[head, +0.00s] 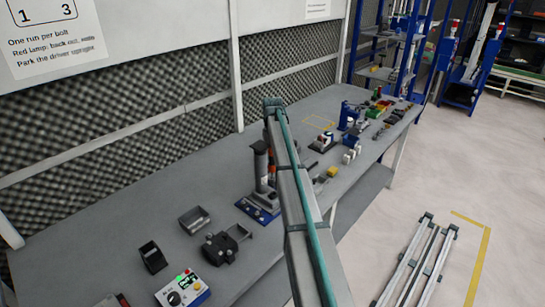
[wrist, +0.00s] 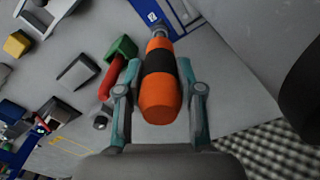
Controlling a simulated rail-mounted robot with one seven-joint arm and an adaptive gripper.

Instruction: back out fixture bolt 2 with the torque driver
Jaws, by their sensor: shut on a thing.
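My gripper (wrist: 158,78) is shut on the torque driver (wrist: 160,98), which has an orange body with a black band. The driver's metal shank points away from the wrist, toward a blue plate (wrist: 184,12) at the top of the wrist view. In the head view a bit of orange driver (head: 271,166) shows beside my arm, above the blue fixture base (head: 258,213). My arm hides most of the gripper there. I cannot make out bolt 2, or whether the driver tip touches a bolt.
Grey bins (head: 194,220) and a black device (head: 228,245) are near the fixture. A green block with a red handle (wrist: 112,72) is close beside the left finger. The foam wall (head: 180,90) runs behind the bench.

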